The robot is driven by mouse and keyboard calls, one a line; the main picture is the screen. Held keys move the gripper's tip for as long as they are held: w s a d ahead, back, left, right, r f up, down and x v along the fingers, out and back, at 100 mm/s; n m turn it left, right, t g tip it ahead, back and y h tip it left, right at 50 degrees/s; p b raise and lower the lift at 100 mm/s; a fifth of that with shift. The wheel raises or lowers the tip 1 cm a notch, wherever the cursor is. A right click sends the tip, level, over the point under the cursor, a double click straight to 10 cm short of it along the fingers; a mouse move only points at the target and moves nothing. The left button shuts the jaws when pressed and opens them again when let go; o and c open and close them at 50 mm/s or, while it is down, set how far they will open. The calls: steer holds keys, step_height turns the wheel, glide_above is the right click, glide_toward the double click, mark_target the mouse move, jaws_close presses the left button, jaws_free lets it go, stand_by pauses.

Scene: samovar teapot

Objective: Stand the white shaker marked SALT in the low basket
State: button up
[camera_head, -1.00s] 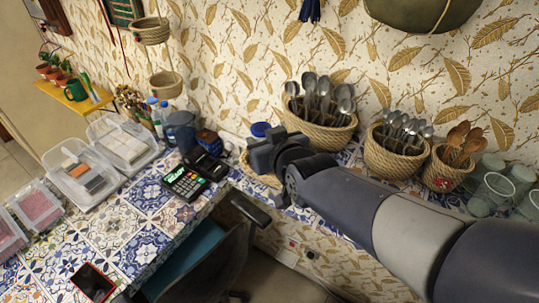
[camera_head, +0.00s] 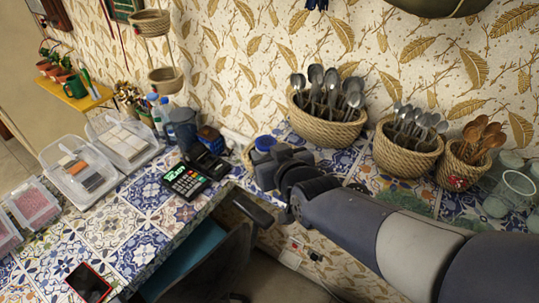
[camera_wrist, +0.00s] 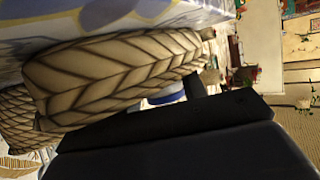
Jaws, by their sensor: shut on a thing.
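My gripper (camera_head: 280,157) is at the back of the counter, left of the spoon baskets, and is shut on what looks like the white shaker. Its blue top (camera_head: 265,143) shows at the fingertips. In the wrist view a small white and blue part (camera_wrist: 168,97) shows between a dark finger and woven wall; the SALT marking is not visible. The low basket (camera_head: 247,155) shows only as a strip left of the gripper. A woven basket wall (camera_wrist: 110,75) fills much of the wrist view. I cannot tell whether the shaker's bottom is inside the basket or touches it.
A basket of metal spoons (camera_head: 325,128) stands right of the gripper, with a second spoon basket (camera_head: 405,155) and wooden spoons (camera_head: 485,140) beyond. A card terminal (camera_head: 187,180) and dark jug (camera_head: 183,128) are to the left.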

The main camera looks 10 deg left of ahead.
steer(key=shift+s+d+f+b, duration=0.15)
steer(key=shift+f+b, duration=0.25)
steer(key=shift+f, duration=0.55)
steer(key=o, duration=0.8)
steer(key=shift+s, duration=0.1)
steer(key=shift+c, duration=0.2)
steer(key=shift+r+p, duration=0.6)
steer(key=shift+p, duration=0.25)
steer(key=shift+r, duration=0.1)
steer(key=p+v, duration=0.1)
steer(key=v, duration=0.3)
steer(key=r+p+v, duration=0.1)
steer(key=v, duration=0.4)
steer(key=shift+p, duration=0.35)
steer(key=shift+s+d, duration=0.1)
steer(key=shift+d, duration=0.05)
steer(key=shift+v, duration=0.95)
